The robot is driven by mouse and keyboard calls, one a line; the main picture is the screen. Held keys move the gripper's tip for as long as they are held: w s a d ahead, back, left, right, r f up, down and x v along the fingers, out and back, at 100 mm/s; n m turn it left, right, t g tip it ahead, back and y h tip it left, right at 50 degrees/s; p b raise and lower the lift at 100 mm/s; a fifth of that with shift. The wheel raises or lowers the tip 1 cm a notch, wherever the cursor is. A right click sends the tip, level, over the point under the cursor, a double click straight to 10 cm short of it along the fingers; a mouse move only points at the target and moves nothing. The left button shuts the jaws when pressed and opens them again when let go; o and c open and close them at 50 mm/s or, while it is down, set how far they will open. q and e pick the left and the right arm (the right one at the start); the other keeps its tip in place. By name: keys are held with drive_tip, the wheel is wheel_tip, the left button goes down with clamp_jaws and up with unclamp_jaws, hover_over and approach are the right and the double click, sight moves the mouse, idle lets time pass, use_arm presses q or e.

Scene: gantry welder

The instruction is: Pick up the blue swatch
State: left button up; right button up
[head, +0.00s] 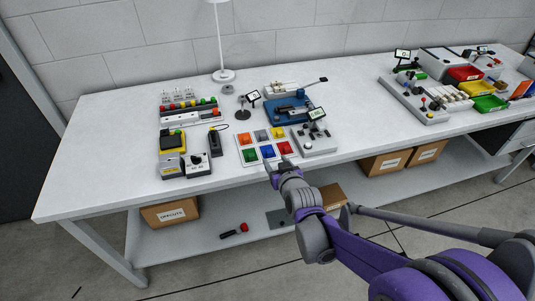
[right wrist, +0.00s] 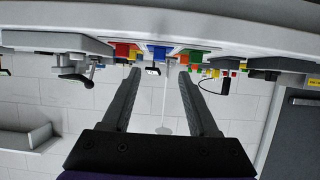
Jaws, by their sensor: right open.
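The blue swatch (head: 267,152) lies in the front row of a white swatch board (head: 240,163), between a green swatch (head: 250,155) and a red swatch (head: 285,148). It also shows edge-on in the right wrist view (right wrist: 158,53), where the picture is upside down. My right gripper (head: 278,163) is just in front of the board, near the bench's front edge. In the right wrist view its two fingers (right wrist: 160,75) are apart with nothing between them, pointing toward the blue swatch. My left gripper is not in view.
Orange, grey and yellow (head: 277,132) swatches form the back row. A grey joystick box (head: 318,142) stands close on the right. A black handheld device (head: 216,141) and a box with a knob (head: 195,164) stand on the left. The bench front left (head: 100,190) is clear.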

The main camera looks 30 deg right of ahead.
sight(270, 153)
drive_tip(key=shift+x, duration=0.9)
drive_tip(key=x, duration=0.5)
drive_tip(key=shift+s+f, duration=0.15)
clamp_jaws()
